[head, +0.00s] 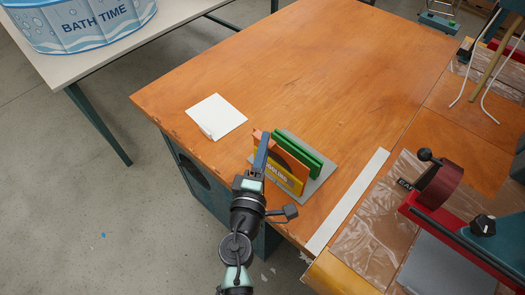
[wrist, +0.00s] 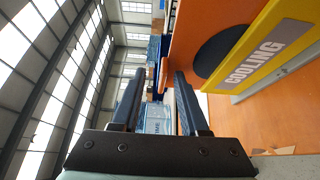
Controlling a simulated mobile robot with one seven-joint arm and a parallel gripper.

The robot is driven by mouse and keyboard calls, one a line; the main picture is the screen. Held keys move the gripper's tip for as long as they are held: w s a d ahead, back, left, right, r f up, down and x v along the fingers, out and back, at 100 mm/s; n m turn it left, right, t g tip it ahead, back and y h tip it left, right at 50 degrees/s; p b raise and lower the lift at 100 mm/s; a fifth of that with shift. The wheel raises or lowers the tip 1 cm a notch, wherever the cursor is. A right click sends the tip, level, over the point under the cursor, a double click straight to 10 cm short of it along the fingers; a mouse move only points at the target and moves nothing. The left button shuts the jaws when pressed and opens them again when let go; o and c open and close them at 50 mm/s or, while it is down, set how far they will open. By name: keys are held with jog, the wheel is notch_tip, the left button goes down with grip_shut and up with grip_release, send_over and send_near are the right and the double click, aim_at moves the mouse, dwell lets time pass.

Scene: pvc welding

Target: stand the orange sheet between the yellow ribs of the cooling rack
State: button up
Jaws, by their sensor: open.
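The orange sheet (head: 285,155) stands upright in the cooling rack, just behind the front yellow rib (head: 285,178) marked COOLING. Its lower part is hidden by that rib in the head view. In the wrist view an orange face with a dark disc, apparently the sheet (wrist: 190,35), rises past the yellow rib (wrist: 265,45). The rack's grey base (head: 322,178) shows at its right. My gripper (head: 262,150) is at the left end of the rack, close to the sheet. In the wrist view my gripper (wrist: 158,75) has its fingers apart, with nothing visibly clamped between them.
Green upright pieces (head: 300,146) stand behind the orange sheet in the rack. A white sheet (head: 215,116) lies on the wooden table (head: 310,70) to the left. A long white strip (head: 347,200) and a red machine (head: 440,190) are at the right. The table's far middle is clear.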

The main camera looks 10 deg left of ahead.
jog(key=s+a+b, duration=0.1)
jog(key=s+b, duration=0.2)
jog(key=s, duration=0.9)
jog(key=shift+s+a, duration=0.3)
jog(key=shift+s, duration=0.1)
jog(key=w+d+r+m+t+h+p, duration=0.1)
jog(key=w+d+r+m+p, duration=0.2)
jog(key=r, duration=0.8)
jog(key=w+d+r+m+t+h+p, duration=0.1)
jog(key=w+r+m, duration=0.2)
jog(key=r+m, duration=0.55)
jog(key=w+d+r+m+t+h+p, duration=0.1)
jog(key=w+d+r+m+t+p, duration=0.15)
jog(key=r, duration=1.15)
jog(key=s+r+m+t+y+p, duration=0.1)
jog(key=s+r, duration=0.3)
jog(key=r, duration=0.9)
jog(key=s+a+r+m+t+y+p, duration=0.1)
jog(key=s+r+t+y, duration=0.3)
jog(key=r, duration=1)
jog(key=shift+s+a+r+m+p, duration=0.15)
jog(key=shift+s+r+m+p, duration=0.15)
jog(key=shift+s+p, duration=0.3)
jog(key=shift+w+f, duration=0.1)
